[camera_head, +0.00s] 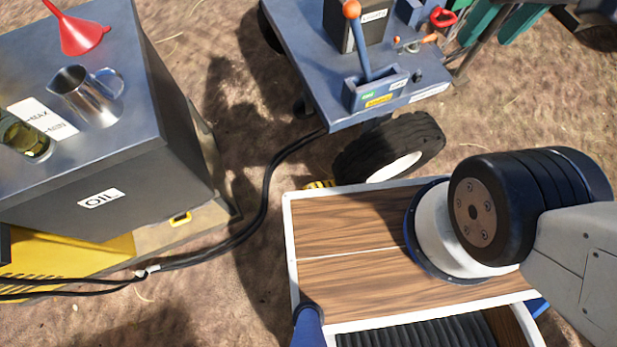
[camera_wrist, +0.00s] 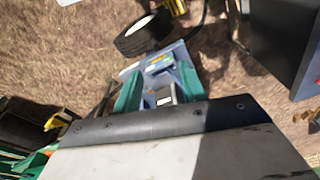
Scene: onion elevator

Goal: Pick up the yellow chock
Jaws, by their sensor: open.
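The yellow chock (camera_head: 320,184) shows as a small yellow and black piece on the ground beside the cart's black wheel (camera_head: 388,148). The wooden deck edge hides its lower part. In the wrist view a yellow piece beside the wheel, likely the same chock (camera_wrist: 179,7), is at the top edge, partly cut off. My arm reaches in from the right in the head view. My gripper's fingers are not seen in either view, and nothing seen touches the chock.
A grey-blue cart (camera_head: 315,65) with a lever and labelled boxes stands beyond the chock. A dark OIL cabinet (camera_head: 150,180) with a red funnel (camera_head: 78,32) is at left. A black cable (camera_head: 268,185) crosses the dirt between them. A riveted black edge (camera_wrist: 150,120) fills the wrist view's foreground.

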